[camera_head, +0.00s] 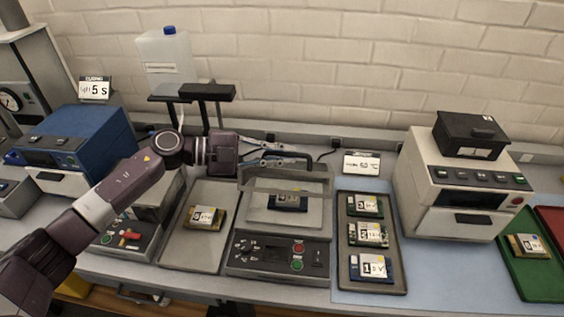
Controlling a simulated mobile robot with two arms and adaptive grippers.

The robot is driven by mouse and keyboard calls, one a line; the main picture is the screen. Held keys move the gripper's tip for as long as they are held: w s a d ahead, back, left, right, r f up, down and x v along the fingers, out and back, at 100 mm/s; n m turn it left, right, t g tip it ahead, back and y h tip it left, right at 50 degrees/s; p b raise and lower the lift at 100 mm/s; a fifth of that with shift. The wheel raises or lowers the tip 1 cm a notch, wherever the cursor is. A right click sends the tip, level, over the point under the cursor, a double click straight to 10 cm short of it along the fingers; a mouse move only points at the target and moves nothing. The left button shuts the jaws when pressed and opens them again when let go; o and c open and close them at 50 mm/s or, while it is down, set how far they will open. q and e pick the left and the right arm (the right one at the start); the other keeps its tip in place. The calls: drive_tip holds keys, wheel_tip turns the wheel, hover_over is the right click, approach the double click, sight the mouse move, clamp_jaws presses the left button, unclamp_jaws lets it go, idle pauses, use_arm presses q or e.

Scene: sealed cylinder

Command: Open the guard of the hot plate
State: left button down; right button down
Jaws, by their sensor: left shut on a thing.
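The hot plate (277,256) stands in the middle of the bench, with a dark front panel that has green and red buttons. My left arm reaches in from the left, and the left gripper (293,160) is shut on the guard's dark handle (302,155) at the top back. The fingers partly hide the handle. My right gripper is not in view.
A tray with one board (178,252) is left of the hot plate, and a tray with 3 labelled boards (393,284) is right of it. A white device (458,165) stands farther right. A blue device (78,140) is at left. A brick wall closes the back.

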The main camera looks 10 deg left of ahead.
use_arm(q)
drive_tip(key=shift+w+r, duration=0.1)
drive_tip(key=shift+w, duration=0.15)
drive_tip(key=c, duration=2)
unclamp_jaws()
drive_tip(key=shift+s, duration=0.15)
drive_tip(key=v, duration=1.2)
drive_tip(key=shift+d+r, duration=0.1)
